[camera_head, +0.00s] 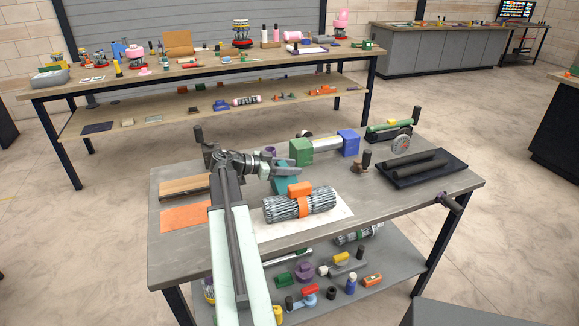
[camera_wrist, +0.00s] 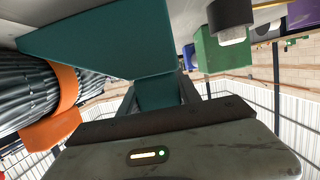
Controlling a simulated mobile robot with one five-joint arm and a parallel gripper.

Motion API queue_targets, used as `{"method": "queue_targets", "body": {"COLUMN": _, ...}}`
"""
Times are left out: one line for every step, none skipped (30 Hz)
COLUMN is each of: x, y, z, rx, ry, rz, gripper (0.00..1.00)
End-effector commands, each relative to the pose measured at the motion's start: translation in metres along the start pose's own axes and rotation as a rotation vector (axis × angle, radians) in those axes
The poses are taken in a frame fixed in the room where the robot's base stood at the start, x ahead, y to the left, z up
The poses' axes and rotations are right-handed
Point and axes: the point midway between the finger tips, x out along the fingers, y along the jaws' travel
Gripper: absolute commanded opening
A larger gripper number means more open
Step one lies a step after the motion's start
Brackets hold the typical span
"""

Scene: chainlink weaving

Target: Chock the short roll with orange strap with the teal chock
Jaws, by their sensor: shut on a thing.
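The short roll (camera_head: 272,208) is a grey ribbed bundle with an orange strap (camera_head: 303,207) round its middle and an orange block on top. It lies on a white sheet on the workbench. My gripper (camera_head: 286,172) is shut on the teal chock (camera_head: 283,184), just behind the roll's middle. In the wrist view the teal wedge (camera_wrist: 105,45) sits between my fingers (camera_wrist: 160,95), its slope running to the left. The roll (camera_wrist: 25,85) and orange strap (camera_wrist: 64,90) are close at its left. I cannot tell whether chock and roll touch, or whether the chock rests on the bench.
Behind stands a white roll (camera_head: 327,145) between a green block (camera_head: 301,152) and a blue block (camera_head: 348,143). A black tray (camera_head: 425,180) with dark bars is at the right. An orange sheet (camera_head: 185,218) and wooden board (camera_head: 183,187) lie left. The bench's right front is clear.

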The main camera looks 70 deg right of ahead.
Motion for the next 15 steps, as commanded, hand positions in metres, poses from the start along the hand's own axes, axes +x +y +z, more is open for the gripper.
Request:
{"method": "queue_targets", "body": {"x": 0.0004, "y": 0.0027, "z": 0.0004, "rx": 0.0, "ry": -0.001, "rz": 0.002, "gripper": 0.0}}
{"method": "queue_targets", "body": {"x": 0.0004, "y": 0.0034, "z": 0.0004, "rx": 0.0, "ry": -0.001, "rz": 0.002, "gripper": 0.0}}
{"method": "queue_targets", "body": {"x": 0.0004, "y": 0.0045, "z": 0.0004, "rx": 0.0, "ry": -0.001, "rz": 0.002, "gripper": 0.0}}
{"method": "queue_targets", "body": {"x": 0.0004, "y": 0.0052, "z": 0.0004, "rx": 0.0, "ry": -0.001, "rz": 0.002, "gripper": 0.0}}
{"method": "queue_targets", "body": {"x": 0.0004, "y": 0.0059, "z": 0.0004, "rx": 0.0, "ry": -0.001, "rz": 0.002, "gripper": 0.0}}
{"method": "queue_targets", "body": {"x": 0.0004, "y": 0.0069, "z": 0.0004, "rx": 0.0, "ry": -0.001, "rz": 0.002, "gripper": 0.0}}
{"method": "queue_targets", "body": {"x": 0.0004, "y": 0.0077, "z": 0.0005, "rx": 0.0, "ry": -0.001, "rz": 0.002, "gripper": 0.0}}
{"method": "queue_targets", "body": {"x": 0.0004, "y": 0.0085, "z": 0.0004, "rx": 0.0, "ry": -0.001, "rz": 0.002, "gripper": 0.0}}
{"method": "queue_targets", "body": {"x": 0.0004, "y": 0.0095, "z": 0.0005, "rx": 0.0, "ry": -0.002, "rz": 0.002, "gripper": 0.0}}
{"method": "queue_targets", "body": {"x": 0.0004, "y": 0.0102, "z": 0.0005, "rx": 0.0, "ry": -0.002, "rz": 0.003, "gripper": 0.0}}
{"method": "queue_targets", "body": {"x": 0.0004, "y": 0.0109, "z": 0.0005, "rx": 0.0, "ry": -0.002, "rz": 0.003, "gripper": 0.0}}
{"method": "queue_targets", "body": {"x": 0.0004, "y": 0.0108, "z": 0.0005, "rx": 0.0, "ry": -0.002, "rz": 0.003, "gripper": 0.45}}
{"method": "queue_targets", "body": {"x": 0.0004, "y": 0.0106, "z": 0.0005, "rx": 0.0, "ry": -0.001, "rz": 0.003, "gripper": 0.54}}
{"method": "queue_targets", "body": {"x": 0.0004, "y": 0.0104, "z": 0.0004, "rx": 0.0, "ry": -0.001, "rz": 0.002, "gripper": 0.62}}
{"method": "queue_targets", "body": {"x": 0.0004, "y": 0.0103, "z": 0.0004, "rx": 0.0, "ry": -0.001, "rz": 0.002, "gripper": 0.65}}
